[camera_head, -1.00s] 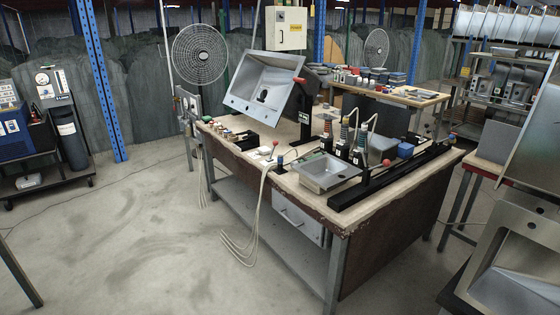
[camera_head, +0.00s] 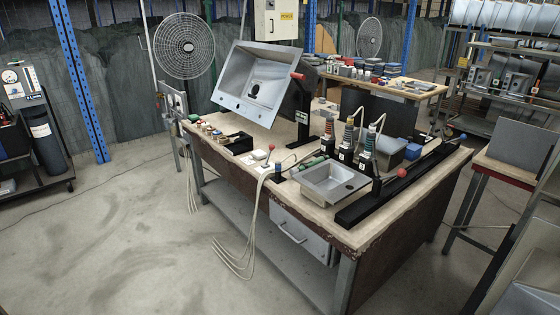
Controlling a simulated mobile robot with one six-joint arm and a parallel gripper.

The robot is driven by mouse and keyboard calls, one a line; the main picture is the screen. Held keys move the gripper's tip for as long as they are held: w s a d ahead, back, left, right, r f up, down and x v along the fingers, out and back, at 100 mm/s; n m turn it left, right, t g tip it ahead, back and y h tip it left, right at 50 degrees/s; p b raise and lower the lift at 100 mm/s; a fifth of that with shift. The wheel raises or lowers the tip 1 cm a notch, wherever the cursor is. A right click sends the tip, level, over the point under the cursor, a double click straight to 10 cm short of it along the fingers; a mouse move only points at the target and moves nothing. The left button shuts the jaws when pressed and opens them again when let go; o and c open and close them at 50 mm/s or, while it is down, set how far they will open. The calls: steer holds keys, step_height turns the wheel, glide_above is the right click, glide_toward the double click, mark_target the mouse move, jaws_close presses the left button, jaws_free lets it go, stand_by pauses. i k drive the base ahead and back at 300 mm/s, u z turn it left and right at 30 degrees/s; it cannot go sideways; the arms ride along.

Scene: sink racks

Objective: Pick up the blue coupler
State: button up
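A small blue piece (camera_head: 279,169) stands at the front edge of the workbench (camera_head: 385,228), beside the pale hoses (camera_head: 255,215) that hang over that edge. It may be the blue coupler, but it is too small to be sure. A blue block (camera_head: 413,151) sits farther right on the bench, behind the black rail. My gripper is not in view.
A steel sink (camera_head: 268,80) is tilted up on a stand on the bench. A small steel basin (camera_head: 332,182), spring-wrapped tools (camera_head: 358,140) and a black rail (camera_head: 400,183) crowd its right side. A red-edged table (camera_head: 505,172) stands at right. Floor (camera_head: 125,225) at left is clear.

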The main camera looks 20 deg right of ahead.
mark_target(278, 166)
steer(key=u, duration=0.05)
steer(key=i, duration=1.35)
steer(key=u, duration=4.5)
steer(key=i, duration=0.1)
steer(key=z, duration=2.7)
steer(key=k, duration=0.8)
steer(key=u, duration=0.1)
